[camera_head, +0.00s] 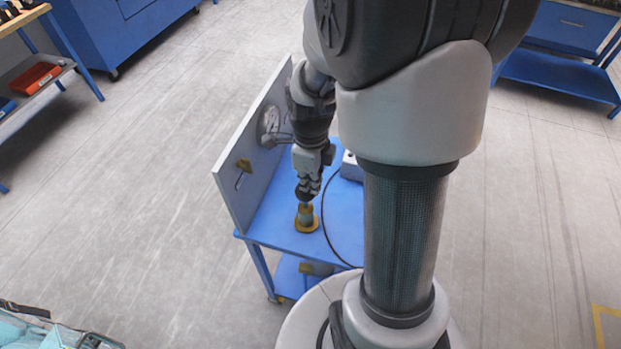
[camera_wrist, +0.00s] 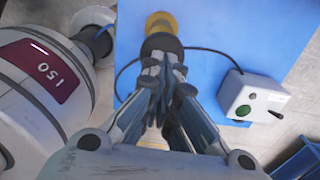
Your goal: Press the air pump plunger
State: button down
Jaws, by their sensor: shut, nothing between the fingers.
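The tips seem to touch or nearly touch the knob; I cannot tell which. The plunger rod is mostly hidden.

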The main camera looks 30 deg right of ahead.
aim_at(311, 196)
notch_tip(311, 196, down, 6)
jog(key=b, duration=0.3)
jog(key=shift+s+b, duration=0.1)
jog(key=shift+b, duration=0.2)
jog(key=shift+r, duration=0.25)
